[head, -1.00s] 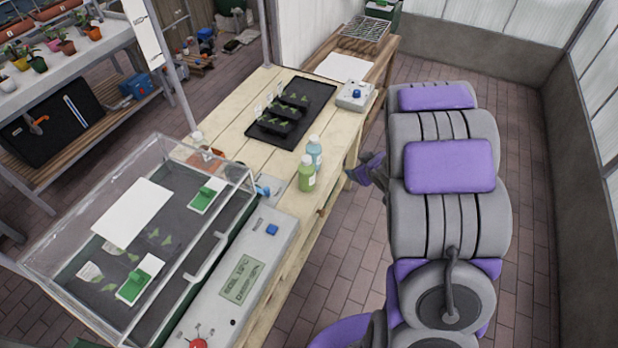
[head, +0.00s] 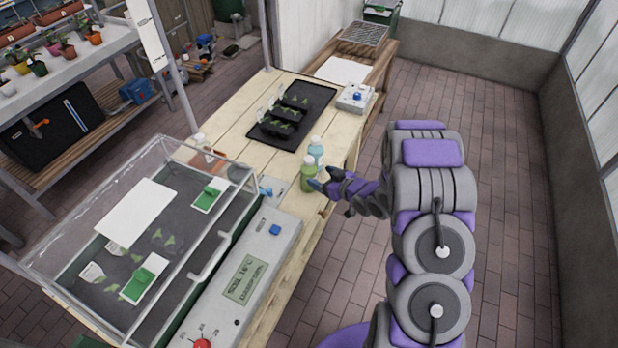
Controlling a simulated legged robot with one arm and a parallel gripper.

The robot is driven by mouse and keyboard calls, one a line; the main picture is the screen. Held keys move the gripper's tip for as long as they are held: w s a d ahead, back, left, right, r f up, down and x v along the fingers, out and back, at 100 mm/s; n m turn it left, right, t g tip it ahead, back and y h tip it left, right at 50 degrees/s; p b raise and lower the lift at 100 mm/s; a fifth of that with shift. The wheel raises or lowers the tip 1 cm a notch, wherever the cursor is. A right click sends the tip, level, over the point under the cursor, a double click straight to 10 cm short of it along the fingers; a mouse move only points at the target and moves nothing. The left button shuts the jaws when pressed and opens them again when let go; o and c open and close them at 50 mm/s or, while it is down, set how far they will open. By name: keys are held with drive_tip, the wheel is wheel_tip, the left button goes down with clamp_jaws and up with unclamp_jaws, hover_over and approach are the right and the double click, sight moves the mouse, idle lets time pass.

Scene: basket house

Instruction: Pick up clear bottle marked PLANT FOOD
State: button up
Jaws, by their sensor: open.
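Two small bottles stand upright side by side near the right edge of the wooden bench. One is green (head: 308,175) with a pale cap. The other, just behind it, is clear with pale blue contents (head: 316,152) and a white cap. No lettering is readable on either, so I cannot tell which is marked PLANT FOOD. My gripper (head: 333,193) is open at the bench's right edge. One finger reaches close to the green bottle's right side and partly overlaps it in the picture; I cannot tell whether they touch. The clear bottle is slightly farther back.
A glass-sided propagator (head: 130,215) and a grey control box (head: 240,280) fill the near left. A black tray (head: 305,105) with seedling pots lies behind the bottles. A small grey device (head: 355,97) sits at the back right. Open brick floor (head: 330,290) lies right of the bench.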

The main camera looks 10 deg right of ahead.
sight(306, 168)
drive_tip(key=b+x, duration=0.2)
drive_tip(key=x, duration=0.7)
drive_tip(key=shift+w+f, duration=0.2)
drive_tip(key=shift+w, duration=0.2)
drive_tip(key=c, duration=0.9)
drive_tip(key=shift+r, duration=0.15)
drive_tip(key=shift+c, duration=0.2)
